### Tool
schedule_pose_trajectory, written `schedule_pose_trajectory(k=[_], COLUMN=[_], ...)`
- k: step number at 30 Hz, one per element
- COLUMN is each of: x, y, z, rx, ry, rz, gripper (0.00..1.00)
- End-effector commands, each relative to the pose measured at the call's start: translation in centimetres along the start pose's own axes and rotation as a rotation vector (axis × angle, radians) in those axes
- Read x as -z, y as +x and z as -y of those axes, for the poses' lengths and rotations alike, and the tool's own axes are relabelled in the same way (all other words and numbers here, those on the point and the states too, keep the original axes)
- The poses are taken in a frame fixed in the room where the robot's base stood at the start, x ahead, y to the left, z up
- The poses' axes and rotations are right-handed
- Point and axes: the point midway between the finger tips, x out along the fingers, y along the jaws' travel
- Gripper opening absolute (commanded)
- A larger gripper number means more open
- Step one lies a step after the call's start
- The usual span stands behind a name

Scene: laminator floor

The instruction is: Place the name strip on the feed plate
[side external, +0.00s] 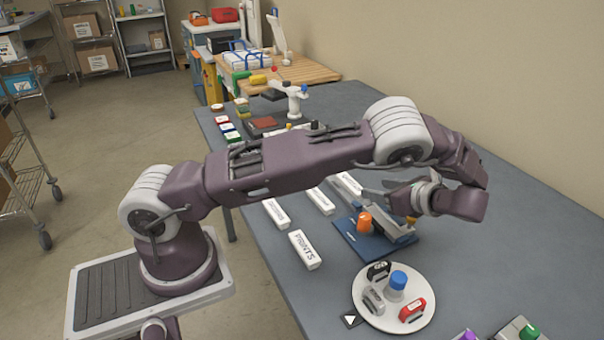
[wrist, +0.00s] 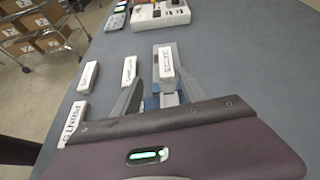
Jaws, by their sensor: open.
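Several white name strips lie on the grey table. One reads PRINTS (side external: 304,250) and sits nearest the side camera; it also shows in the wrist view (wrist: 72,122). Other strips lie farther back (side external: 276,212), (side external: 320,201), with one (side external: 349,184) nearest my gripper (side external: 376,194). In the wrist view that strip (wrist: 165,62) appears just ahead of and between my open fingers; contact cannot be told. A blue base (side external: 362,244) with an orange knob (side external: 364,222) and a grey sloped part (side external: 400,232) stands below my gripper. Which part is the feed plate is unclear.
A round white turntable (side external: 362,310) with a blue knob and small stampers stands in front of the blue base. Small colored blocks and a white stand (side external: 293,97) are at the back. A wall borders the right.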

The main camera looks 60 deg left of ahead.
Motion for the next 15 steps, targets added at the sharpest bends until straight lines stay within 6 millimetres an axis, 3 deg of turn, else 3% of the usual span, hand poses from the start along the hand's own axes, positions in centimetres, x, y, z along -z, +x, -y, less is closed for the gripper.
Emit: schedule_pose_trajectory(k=[4, 8, 12, 15], x=[-6.5, -12.0, -16.8, -18.5], y=[-3.1, -7.0, -11.6, -14.2], z=[-3.2, -8.3, -15.7, -21.5], rx=[-0.123, -0.240, -0.356, -0.425], ry=[-0.301, -0.609, -0.943, -1.162], rz=[-0.267, -0.533, -0.806, -0.972], gripper=[0.50, 0.50, 0.50, 0.50])
